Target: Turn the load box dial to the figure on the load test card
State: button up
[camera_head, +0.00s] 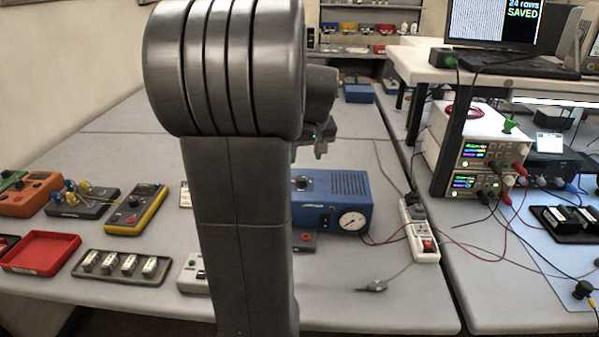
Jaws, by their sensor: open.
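My arm fills the middle of the view and hides much of the bench behind it. My gripper (308,150) shows only in part past the arm's right edge, open, above the back of a blue box (345,187). I see nothing between its fingers. The blue box has a round gauge and a dark knob at its left. A pale box (193,274) with small controls stands left of my arm, partly hidden. I cannot tell which box is the load box. A small white card-like thing (185,194) shows at the arm's left edge; its figure cannot be read.
A yellow meter (137,210), a tray of small blocks (122,266) and a red tray (41,252) lie on the left. A power strip (421,232) with cables lies right of the blue box. Stacked power supplies (478,150) stand on the right bench.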

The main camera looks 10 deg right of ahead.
jog(key=p+x, duration=0.1)
jog(key=x, duration=0.9)
jog(key=c, duration=1)
